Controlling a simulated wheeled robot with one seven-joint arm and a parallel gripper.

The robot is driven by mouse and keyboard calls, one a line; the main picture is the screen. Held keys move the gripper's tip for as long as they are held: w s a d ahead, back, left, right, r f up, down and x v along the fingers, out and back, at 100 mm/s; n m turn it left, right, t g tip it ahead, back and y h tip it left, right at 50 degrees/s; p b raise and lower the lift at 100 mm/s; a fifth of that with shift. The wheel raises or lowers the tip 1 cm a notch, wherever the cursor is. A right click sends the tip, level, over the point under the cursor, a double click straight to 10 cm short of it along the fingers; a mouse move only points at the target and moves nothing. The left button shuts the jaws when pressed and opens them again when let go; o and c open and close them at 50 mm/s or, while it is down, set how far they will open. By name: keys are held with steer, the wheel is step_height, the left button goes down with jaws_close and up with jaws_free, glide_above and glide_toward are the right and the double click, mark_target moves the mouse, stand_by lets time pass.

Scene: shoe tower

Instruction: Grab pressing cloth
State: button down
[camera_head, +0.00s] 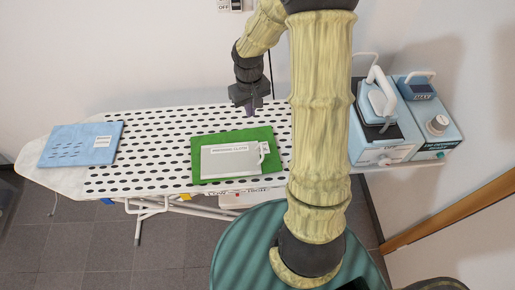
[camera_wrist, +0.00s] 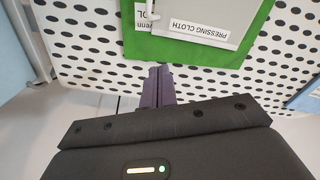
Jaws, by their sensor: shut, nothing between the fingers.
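My gripper (camera_head: 250,107) is above the board, near the cloth's far edge in the head view. In the wrist view my gripper's fingers (camera_wrist: 158,72) are together and empty, pointing toward the cloth's edge. I cannot tell whether they touch it.
The ironing board (camera_head: 150,170) has a white cover with black dots. A folded blue cloth (camera_head: 80,145) lies at its left end. A steam iron (camera_head: 379,100) on a light blue base and another blue unit (camera_head: 428,118) stand at the right. Dotted board between the cloths is clear.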

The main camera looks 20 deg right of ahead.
mark_target(256, 143)
steer(key=shift+w+d+f, duration=0.2)
steer(key=shift+w+f, duration=0.1)
steer(key=shift+f, duration=0.25)
steer(key=shift+w+d+f, duration=0.2)
steer(key=shift+w+f, duration=0.1)
steer(key=shift+f, duration=0.25)
step_height(256, 143, down, 10)
steer(key=shift+s+r, duration=0.1)
steer(key=shift+r, duration=0.05)
steer(key=s, duration=0.3)
steer(key=shift+d, duration=0.15)
steer(key=shift+s, duration=0.45)
